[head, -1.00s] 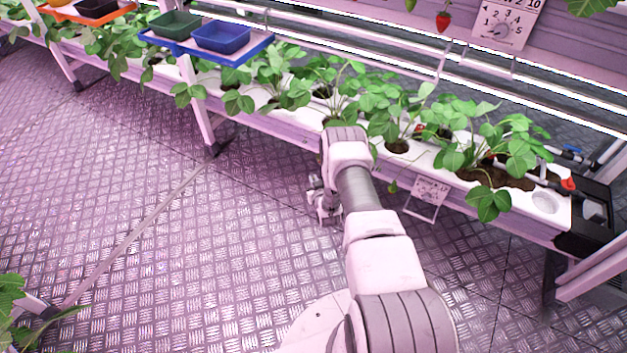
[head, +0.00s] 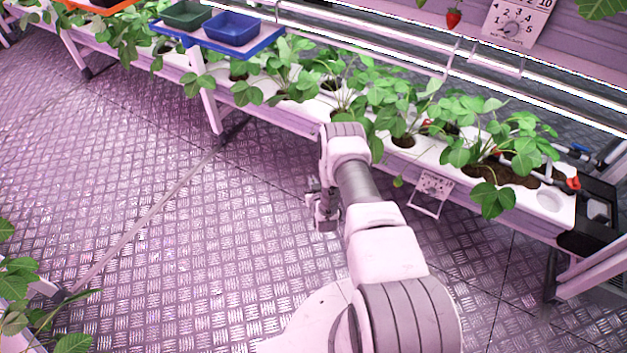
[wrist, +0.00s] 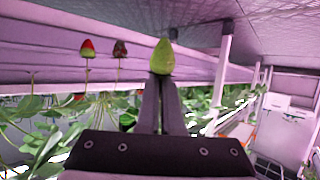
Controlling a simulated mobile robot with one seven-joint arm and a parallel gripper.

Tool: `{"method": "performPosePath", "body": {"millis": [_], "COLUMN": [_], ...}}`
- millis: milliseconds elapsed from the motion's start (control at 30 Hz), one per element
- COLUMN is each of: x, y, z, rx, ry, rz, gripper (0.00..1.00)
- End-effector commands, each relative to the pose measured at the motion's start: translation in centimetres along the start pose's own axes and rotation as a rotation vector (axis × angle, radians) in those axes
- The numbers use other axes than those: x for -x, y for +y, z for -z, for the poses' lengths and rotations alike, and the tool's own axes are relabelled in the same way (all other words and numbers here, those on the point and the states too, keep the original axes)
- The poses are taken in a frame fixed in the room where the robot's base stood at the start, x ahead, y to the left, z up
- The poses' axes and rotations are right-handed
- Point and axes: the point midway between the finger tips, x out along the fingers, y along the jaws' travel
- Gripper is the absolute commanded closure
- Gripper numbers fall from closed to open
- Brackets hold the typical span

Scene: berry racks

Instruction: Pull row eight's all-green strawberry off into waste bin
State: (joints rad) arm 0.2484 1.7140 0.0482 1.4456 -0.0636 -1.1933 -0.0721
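A pale-green strawberry (wrist: 162,57) sits at the tips of my gripper in the wrist view. The two dark fingers (wrist: 161,80) close in on it from both sides with a narrow gap between them, and the berry looks gripped and clear of any plant. In the head view my gripper (head: 324,212) is partly hidden by my arm, over the floor in front of the planter; the berry does not show there. A blue bin (head: 232,29) and a green bin (head: 186,15) stand on a blue tray at the upper left. I cannot tell which is for waste.
A white planter gutter (head: 465,180) with leafy plants runs along the rack. A small card (head: 433,186) hangs on its front. A red berry (wrist: 88,47) and a dark berry (wrist: 120,48) show in the wrist view. The metal floor (head: 180,260) at left is open.

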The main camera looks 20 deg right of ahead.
Motion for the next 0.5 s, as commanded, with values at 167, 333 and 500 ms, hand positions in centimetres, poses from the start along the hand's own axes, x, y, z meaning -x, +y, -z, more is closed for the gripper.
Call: {"method": "performPosePath", "body": {"millis": [167,333,500], "x": [0.4,2.6,6.5], "y": [-0.2,-1.2,-2.8], "z": [1.4,7.5,16.1], "rx": [0.001,0.005,0.012], "ry": [0.001,0.003,0.004], "rz": [0.003,0.019,0.045], "gripper": [1.00,1.00,1.00]}}
